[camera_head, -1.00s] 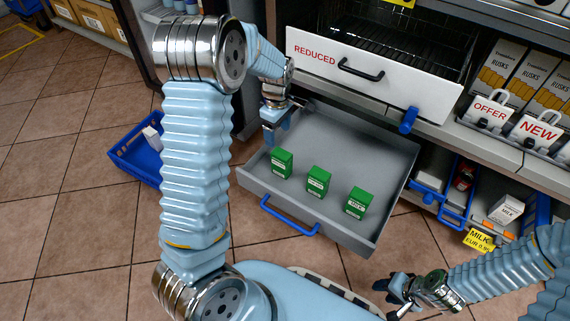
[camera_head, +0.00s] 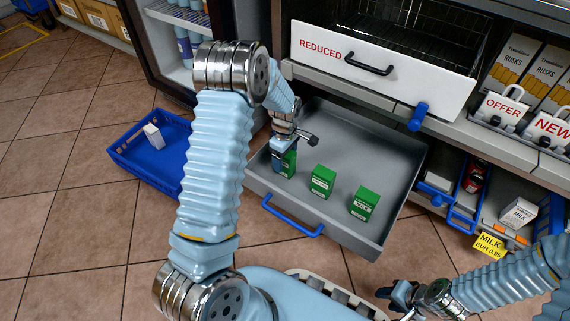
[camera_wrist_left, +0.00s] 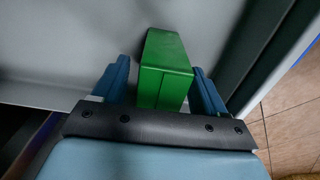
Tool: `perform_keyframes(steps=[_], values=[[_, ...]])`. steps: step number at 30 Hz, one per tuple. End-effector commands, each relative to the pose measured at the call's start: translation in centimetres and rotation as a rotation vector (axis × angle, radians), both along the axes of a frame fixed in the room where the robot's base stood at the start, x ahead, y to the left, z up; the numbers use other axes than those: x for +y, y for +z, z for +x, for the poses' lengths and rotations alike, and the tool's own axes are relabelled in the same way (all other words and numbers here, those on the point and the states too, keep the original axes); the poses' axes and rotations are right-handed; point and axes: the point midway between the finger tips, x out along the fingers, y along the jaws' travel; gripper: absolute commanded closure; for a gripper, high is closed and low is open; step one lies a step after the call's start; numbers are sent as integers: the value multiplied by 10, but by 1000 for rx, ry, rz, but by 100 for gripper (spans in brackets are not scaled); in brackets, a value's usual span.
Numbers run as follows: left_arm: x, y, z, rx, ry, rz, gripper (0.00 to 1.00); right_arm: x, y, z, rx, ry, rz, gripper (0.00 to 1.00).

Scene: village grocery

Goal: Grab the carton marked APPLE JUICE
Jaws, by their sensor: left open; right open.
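Three green cartons stand in the open grey drawer (camera_head: 262,181). My left gripper (camera_head: 284,166) is at the left carton (camera_head: 290,164) and partly hides it. In the left wrist view this green carton (camera_wrist_left: 166,72) stands between the two blue fingers of my open left gripper (camera_wrist_left: 164,85). The print on this carton is hidden now. The middle carton (camera_head: 323,181) has a label too small to read surely. The right carton (camera_head: 364,204) appears to read MILK. My right gripper (camera_head: 398,296) is open and empty at the lower right, outside the drawer.
A white front marked REDUCED (camera_head: 376,70) is above the drawer's back. A blue basket (camera_head: 150,174) with a white carton stands on the floor at left. The drawer's back and right floor is clear.

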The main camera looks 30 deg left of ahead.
Motion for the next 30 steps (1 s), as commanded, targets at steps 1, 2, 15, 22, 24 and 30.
perform_keyframes(steps=[1, 2, 15, 22, 24, 30], values=[[0, -4, 0, -1, 0, 0, 28, 0, -2, 0, 0, 0, 0, 57], [0, -4, 0, -1, 0, 0, 28, 0, -1, 0, -1, 0, 0, 57], [0, -3, 0, -1, -1, 0, 71, 0, -1, 0, -1, 0, 0, 57], [0, -3, 1, -2, -1, 0, 94, 0, 0, 0, -1, 0, 0, 57], [0, -3, 1, -2, -1, 0, 94, 0, 0, 0, -1, 0, 0, 57], [0, 4, 1, -3, -1, 1, 94, 0, 2, 0, 0, 0, 0, 57]])
